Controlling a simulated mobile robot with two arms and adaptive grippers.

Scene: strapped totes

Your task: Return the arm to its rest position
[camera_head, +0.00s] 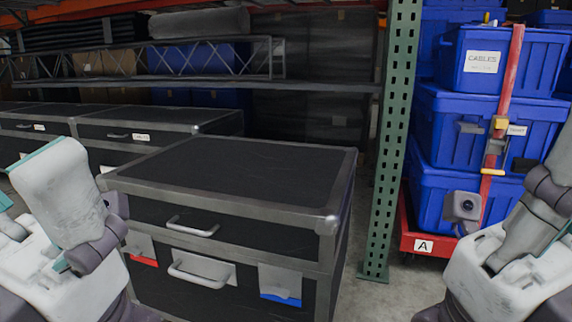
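My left arm (75,195) comes in at the left edge, its pale upper link raised and folded in front of the black case. My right arm (520,235) comes in at the lower right, folded upward in front of the blue totes (455,125). A small grey camera-like block (463,207) shows beside the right arm. I cannot make out the fingers of either gripper. No held object shows on either arm.
A large black case (240,180) with metal edges and handles stands close in front. A green perforated post (390,140) rises right of it. The strapped blue totes sit on a red base (408,236) labelled A. Bare floor shows around the post.

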